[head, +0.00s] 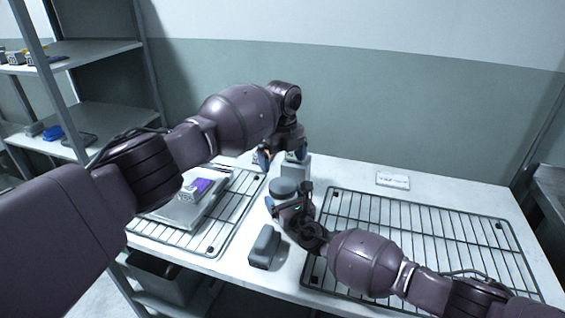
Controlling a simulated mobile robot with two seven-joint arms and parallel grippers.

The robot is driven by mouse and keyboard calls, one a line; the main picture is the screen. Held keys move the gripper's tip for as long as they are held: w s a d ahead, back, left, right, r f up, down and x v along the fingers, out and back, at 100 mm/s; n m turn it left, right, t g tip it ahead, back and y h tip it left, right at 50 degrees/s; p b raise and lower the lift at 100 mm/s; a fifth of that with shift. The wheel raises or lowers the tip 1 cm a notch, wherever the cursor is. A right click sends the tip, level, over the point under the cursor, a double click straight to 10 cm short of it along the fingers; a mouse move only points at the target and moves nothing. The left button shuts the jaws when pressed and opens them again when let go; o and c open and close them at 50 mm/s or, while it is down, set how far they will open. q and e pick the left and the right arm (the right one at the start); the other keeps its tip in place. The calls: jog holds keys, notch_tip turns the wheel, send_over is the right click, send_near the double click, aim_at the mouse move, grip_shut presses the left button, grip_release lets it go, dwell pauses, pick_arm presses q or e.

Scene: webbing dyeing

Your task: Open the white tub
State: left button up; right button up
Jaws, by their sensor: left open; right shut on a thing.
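A small round tub with a grey-blue lid (283,187) stands upright near the middle of the white table; most of its body is hidden by my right gripper. I take it for the white tub, though little white shows. My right gripper (287,201) is shut on its side, below the lid. The lid appears to be on. My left gripper (282,157) is open and empty, with its fingers pointing down, just beyond and above the tub in the picture. Whether it touches anything behind the tub cannot be told.
A dark grey object (264,246) lies in front. Wire racks lie left (240,208) and right (425,222); the left one bears a tray (172,213) with a purple-topped item (201,186). A white label card (393,179) is at the back.

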aim_at(283, 185)
pick_arm(q)
jog(key=shift+f+m, duration=0.25)
jog(key=shift+m, duration=0.05)
jog(key=shift+f, duration=3.8)
jog(key=c, duration=0.9)
jog(key=n, duration=1)
jog(key=o, duration=0.9)
